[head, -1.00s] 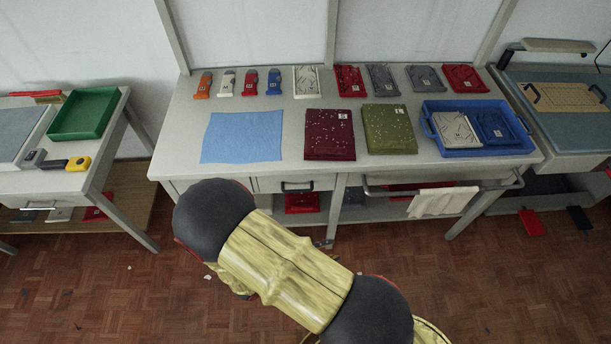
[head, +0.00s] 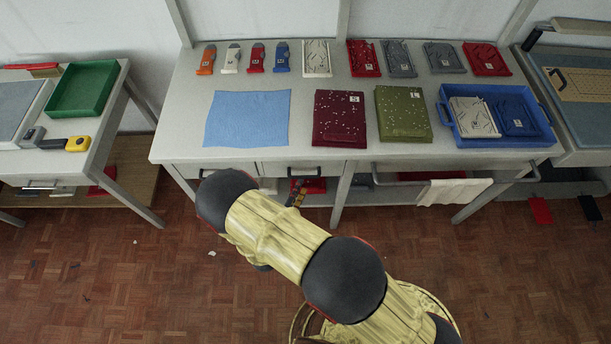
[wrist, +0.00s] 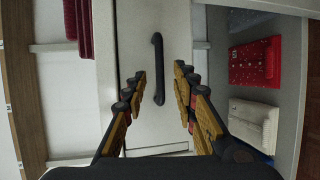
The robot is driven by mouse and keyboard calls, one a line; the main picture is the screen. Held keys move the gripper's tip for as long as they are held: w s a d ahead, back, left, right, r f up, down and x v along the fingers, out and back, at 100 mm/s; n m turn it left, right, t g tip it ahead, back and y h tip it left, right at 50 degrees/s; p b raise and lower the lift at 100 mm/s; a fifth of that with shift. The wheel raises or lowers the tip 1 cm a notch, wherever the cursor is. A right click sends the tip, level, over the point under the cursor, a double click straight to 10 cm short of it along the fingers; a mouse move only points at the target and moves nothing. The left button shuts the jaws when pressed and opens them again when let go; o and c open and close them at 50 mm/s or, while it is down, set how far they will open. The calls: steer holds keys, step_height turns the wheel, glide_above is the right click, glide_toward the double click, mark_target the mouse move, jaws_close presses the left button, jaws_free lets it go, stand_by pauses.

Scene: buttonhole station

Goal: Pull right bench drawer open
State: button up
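The right bench drawer (head: 275,171) is in the front of the middle bench, with a black bar handle (head: 304,171). It looks shut. In the wrist view the pale drawer front (wrist: 130,40) fills the middle, with the handle (wrist: 157,68) running up the picture. My gripper (wrist: 162,88) is open, its two dark and yellow fingers on either side of the handle's lower end and apart from it. Nothing is held. In the head view my gripper (head: 296,193) is small and partly hidden, just below and in front of the handle.
A shelf under the drawer bears red folded cloth (wrist: 255,62) and white cloth (wrist: 253,125). A rail with a hanging white towel (head: 453,192) is to the right. Maroon (head: 339,119) and green (head: 402,114) folded garments lie on the bench top. The floor before the bench is mostly open.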

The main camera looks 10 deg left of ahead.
mark_target(305, 176)
steer(key=shift+x, duration=3.2)
steer(key=shift+c, duration=0.9)
steer(key=shift+d, duration=0.1)
jaws_close()
